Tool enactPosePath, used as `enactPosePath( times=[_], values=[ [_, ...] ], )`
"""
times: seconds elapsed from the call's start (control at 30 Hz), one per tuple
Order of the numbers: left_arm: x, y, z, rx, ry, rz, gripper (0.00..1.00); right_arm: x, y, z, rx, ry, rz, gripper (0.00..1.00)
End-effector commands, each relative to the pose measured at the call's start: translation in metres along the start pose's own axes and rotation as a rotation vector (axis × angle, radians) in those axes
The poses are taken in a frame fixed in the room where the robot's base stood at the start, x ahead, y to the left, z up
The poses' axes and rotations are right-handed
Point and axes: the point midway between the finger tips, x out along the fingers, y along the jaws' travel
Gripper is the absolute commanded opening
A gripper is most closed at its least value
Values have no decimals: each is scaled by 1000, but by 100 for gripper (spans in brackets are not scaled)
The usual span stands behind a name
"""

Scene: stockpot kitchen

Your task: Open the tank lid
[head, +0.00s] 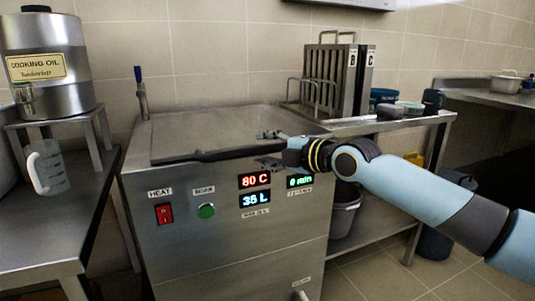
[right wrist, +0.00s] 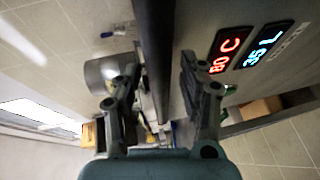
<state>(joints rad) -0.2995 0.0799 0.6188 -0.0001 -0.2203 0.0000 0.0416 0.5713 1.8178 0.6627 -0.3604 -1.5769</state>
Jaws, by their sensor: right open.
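The steel tank (head: 245,230) stands in the middle of the head view. Its grey lid (head: 220,125) lies flat on top and looks closed. A long black handle (head: 225,154) runs along the lid's front edge. My right gripper (head: 268,149) is open at the handle's right end, with one finger above and one below. In the right wrist view, the dark handle bar (right wrist: 153,50) passes between the spread fingers; I cannot tell whether they touch it. My left gripper is not in view.
A cooking oil drum (head: 45,65) stands on a small rack at left. A clear measuring jug (head: 47,167) is on the left counter. Tall metal racks (head: 330,80) stand behind the tank's right side. A side table (head: 400,122) with dark containers is at right.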

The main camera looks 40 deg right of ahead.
Motion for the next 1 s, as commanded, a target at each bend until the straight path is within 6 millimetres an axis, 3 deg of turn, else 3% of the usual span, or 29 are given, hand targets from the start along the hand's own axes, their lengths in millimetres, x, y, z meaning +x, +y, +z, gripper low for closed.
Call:
enactPosePath(
  times=[0.13,0.47,1.0],
  values=[
    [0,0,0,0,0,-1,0,0,0,0,0,0,0,42],
    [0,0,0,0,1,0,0,0,0,0,1,0,0,0],
    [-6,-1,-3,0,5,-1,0,-2,8,0,6,0,-7,0]
  ],
)
